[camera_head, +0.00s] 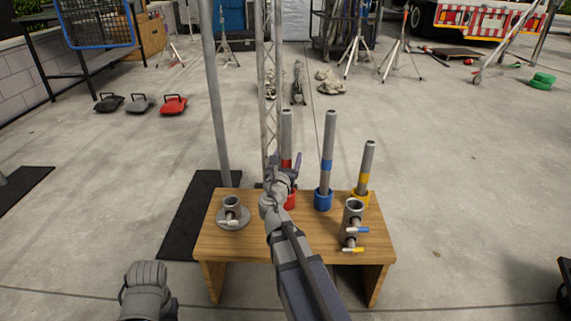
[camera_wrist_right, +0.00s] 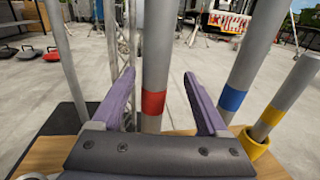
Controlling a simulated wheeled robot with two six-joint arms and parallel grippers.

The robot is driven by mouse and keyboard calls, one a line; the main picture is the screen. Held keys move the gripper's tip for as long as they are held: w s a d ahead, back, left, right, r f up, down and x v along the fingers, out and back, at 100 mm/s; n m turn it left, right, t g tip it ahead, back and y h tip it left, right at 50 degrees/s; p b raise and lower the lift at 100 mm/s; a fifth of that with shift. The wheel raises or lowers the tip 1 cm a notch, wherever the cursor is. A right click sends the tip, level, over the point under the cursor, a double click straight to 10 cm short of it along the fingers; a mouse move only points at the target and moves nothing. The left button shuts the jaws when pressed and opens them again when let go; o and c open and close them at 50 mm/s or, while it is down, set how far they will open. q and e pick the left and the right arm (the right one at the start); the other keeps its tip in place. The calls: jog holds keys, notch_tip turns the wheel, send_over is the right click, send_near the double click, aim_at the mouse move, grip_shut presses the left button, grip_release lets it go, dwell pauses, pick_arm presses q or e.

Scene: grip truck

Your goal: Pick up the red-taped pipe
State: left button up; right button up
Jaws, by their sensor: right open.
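The red-taped pipe (camera_head: 287,128) is a grey tube standing upright in a red holder (camera_head: 291,200) on a small wooden table (camera_head: 232,252). My right gripper (camera_head: 284,168) is at the pipe, partly hiding its lower part and red band. In the right wrist view the purple fingers of my right gripper (camera_wrist_right: 158,73) are open, one on each side of the red-taped pipe (camera_wrist_right: 155,45), with gaps visible beside it. The red band (camera_wrist_right: 153,103) lies between them. My left gripper is not seen; only a grey part of my left arm shows at bottom left.
A blue-taped pipe (camera_head: 328,140) in a blue holder and a yellow-taped pipe (camera_head: 367,160) in a yellow holder stand just right. A short clamp (camera_head: 232,208) and a taller clamp (camera_head: 351,225) are on the table. A tall grey pole (camera_head: 214,90) and truss (camera_head: 261,60) rise behind.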

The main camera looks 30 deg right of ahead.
jog(key=shift+w+d+f, duration=0.2)
jog(key=shift+w+d, duration=0.1)
jog(key=shift+w, duration=0.15)
jog(key=x, duration=0.2)
jog(key=f+b+x, duration=0.1)
jog(key=x, duration=0.1)
jog(key=shift+w, duration=0.35)
grip_shut()
dwell(0.3)
